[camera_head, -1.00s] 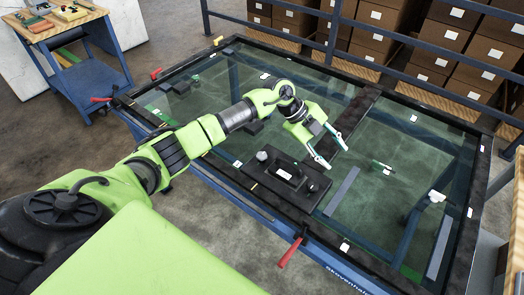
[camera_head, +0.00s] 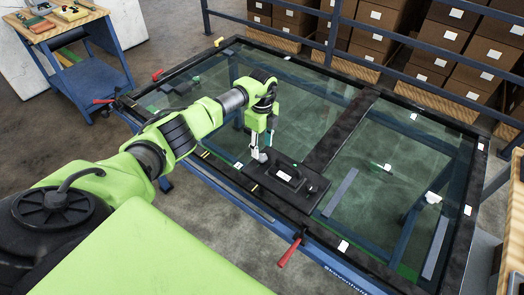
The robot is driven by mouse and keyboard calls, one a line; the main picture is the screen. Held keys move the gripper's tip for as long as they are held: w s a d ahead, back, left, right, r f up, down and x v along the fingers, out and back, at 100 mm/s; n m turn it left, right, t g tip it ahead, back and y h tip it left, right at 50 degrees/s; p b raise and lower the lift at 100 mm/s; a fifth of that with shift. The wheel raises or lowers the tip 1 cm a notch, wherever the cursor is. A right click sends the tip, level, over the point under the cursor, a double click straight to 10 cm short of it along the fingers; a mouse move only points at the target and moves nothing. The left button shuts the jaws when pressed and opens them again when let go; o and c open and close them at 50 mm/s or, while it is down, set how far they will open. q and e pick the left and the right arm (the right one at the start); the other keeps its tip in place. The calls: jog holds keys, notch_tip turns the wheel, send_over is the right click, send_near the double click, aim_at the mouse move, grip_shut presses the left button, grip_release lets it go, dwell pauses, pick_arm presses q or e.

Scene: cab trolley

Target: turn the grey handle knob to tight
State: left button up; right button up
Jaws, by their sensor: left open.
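The grey handle knob (camera_head: 262,157) stands at the left end of a black plate (camera_head: 312,190) that lies on the glass-topped table. My left gripper (camera_head: 260,151) is open and points down at the knob, with its fingertips right at it. The knob is partly hidden by the fingers, and I cannot tell whether they touch it. A black handle with a white label (camera_head: 284,176) sits on the plate, to the right of the knob. My right gripper is not in view.
The glass table (camera_head: 300,125) has a dark frame and a red clamp lever (camera_head: 289,252) on its near edge. A grey strip (camera_head: 340,193) lies right of the plate. A blue cart (camera_head: 92,75) and stacked boxes (camera_head: 445,50) stand beyond.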

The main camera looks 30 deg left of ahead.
aim_at(262, 156)
pick_arm(q)
jog(key=shift+f, duration=2.15)
jog(key=c, duration=1.1)
